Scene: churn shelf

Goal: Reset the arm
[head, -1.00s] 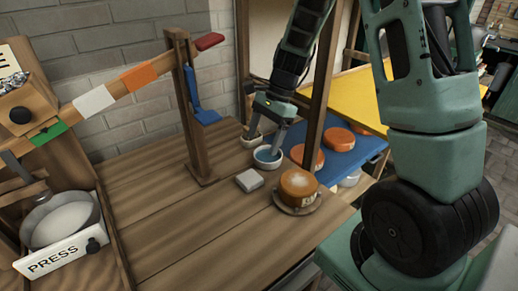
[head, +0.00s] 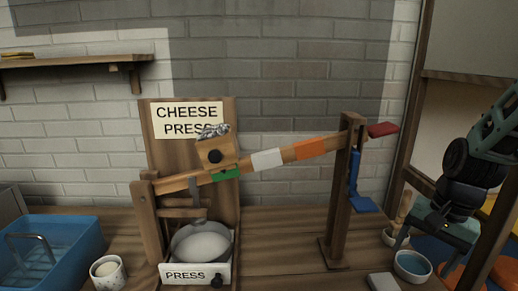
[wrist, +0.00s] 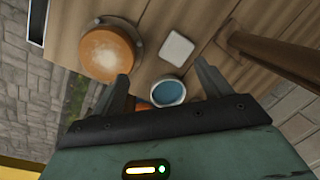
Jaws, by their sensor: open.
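My gripper (wrist: 165,85) is open and empty in the wrist view, with its two fingers spread wide. Between and beyond the fingertips are a small bowl with blue contents (wrist: 168,92) and a pale square block (wrist: 177,47). A round orange cheese (wrist: 108,52) lies by the left finger. In the head view my gripper (head: 436,244) is at the right edge, above the blue bowl (head: 412,266); its fingertips are hard to make out there.
The cheese press has a wooden lever (head: 325,147), an upright post (head: 338,200) and a pan (head: 201,243) at its left end. A blue tub (head: 45,250) and a speckled cup (head: 108,272) stand at left. The counter between pan and post is clear.

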